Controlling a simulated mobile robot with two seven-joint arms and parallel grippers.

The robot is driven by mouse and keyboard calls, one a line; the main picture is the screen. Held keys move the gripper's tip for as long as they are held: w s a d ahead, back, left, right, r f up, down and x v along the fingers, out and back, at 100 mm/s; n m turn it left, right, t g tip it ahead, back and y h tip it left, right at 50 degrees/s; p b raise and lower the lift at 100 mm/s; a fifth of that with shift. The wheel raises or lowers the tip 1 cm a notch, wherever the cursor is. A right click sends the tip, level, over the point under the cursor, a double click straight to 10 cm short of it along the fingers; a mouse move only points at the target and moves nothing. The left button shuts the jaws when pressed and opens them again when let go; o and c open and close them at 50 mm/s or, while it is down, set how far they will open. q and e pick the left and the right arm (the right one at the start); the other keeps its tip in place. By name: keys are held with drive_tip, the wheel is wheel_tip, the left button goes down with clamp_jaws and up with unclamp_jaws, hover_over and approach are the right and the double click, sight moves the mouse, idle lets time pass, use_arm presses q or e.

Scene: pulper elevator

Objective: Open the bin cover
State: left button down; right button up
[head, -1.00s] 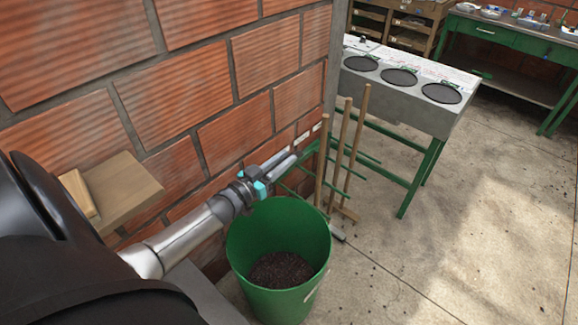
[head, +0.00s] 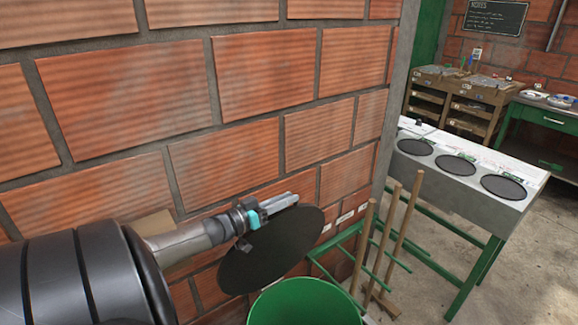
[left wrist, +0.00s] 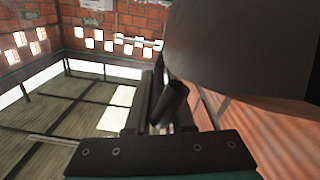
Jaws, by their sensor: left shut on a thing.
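The bin cover (head: 265,254) is a flat black disc, steeply tilted in front of the brick wall, above and left of the bin in the head view. The green bin (head: 305,306) shows only its upper part at the bottom edge, its mouth uncovered; its contents are out of frame. My left gripper (head: 278,203) is shut at the cover's upper edge in the head view. In the left wrist view the cover (left wrist: 245,50) fills the upper right, and a short dark cylinder, seemingly its handle (left wrist: 171,103), sits by the fingers. My right gripper is not in view.
The brick wall (head: 225,100) is close behind the left arm and cover. Wooden-handled tools (head: 390,235) lean in a green rack right of the bin. A grey counter with round black plates (head: 455,165) stands further right. Open floor (head: 535,260) lies beyond it.

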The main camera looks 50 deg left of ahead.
use_arm(q)
drive_tip(key=shift+s+f, duration=0.15)
drive_tip(key=shift+f, duration=0.3)
drive_tip(key=c, duration=1.1)
unclamp_jaws()
drive_tip(key=shift+a, duration=0.1)
drive_tip(key=shift+c, duration=0.2)
drive_tip(key=o, duration=0.3)
drive_tip(key=shift+r, duration=0.25)
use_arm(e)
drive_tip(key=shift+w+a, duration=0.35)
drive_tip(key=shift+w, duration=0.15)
use_arm(q)
wheel_tip(320, 180, up, 20)
drive_tip(key=p, duration=0.7)
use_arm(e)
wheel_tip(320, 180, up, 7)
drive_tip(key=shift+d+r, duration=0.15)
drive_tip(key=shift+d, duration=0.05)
